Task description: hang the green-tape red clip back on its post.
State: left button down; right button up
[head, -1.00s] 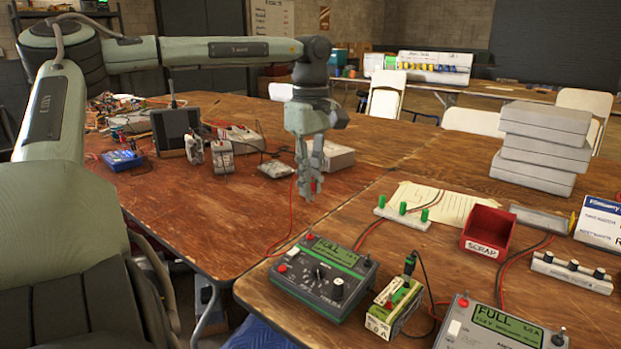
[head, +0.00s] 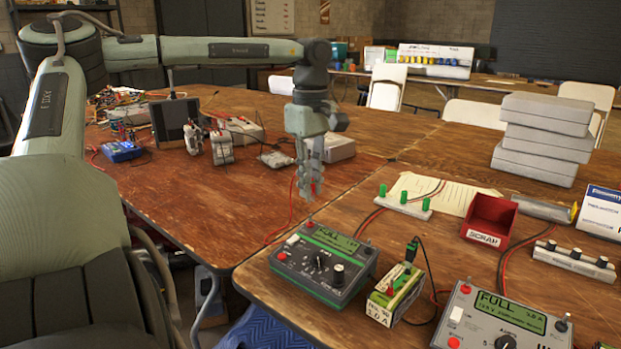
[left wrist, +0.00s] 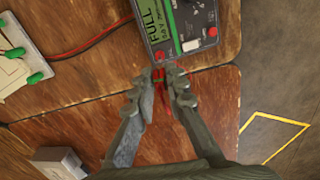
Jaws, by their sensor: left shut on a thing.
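My left gripper (head: 313,185) is shut on the red clip (head: 317,189) and holds it in the air above the seam between the two tables. In the left wrist view the clip (left wrist: 158,76) shows between the fingertips (left wrist: 161,84), mostly hidden by them; I cannot make out its green tape. A red lead hangs below the gripper. A pale rack with green posts (head: 403,205) stands to the right, apart from the gripper. The green-trimmed charger (head: 323,267), reading FULL, sits nearer the front. My right gripper is not in view.
A green-and-white battery (head: 394,296) with clips stands beside the charger. A second charger (head: 500,322) is at front right. Grey boxes (head: 541,138) are stacked behind.

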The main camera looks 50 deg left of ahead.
aim_at(310, 200)
pick_arm(q)
jog(key=shift+f+b, duration=1)
jog(key=shift+f, duration=0.95)
jog(key=shift+f, duration=0.25)
dwell(0.5)
jog(key=c, duration=1.5)
grip_release()
jog(key=shift+o, duration=0.2)
jog(key=shift+o, duration=1)
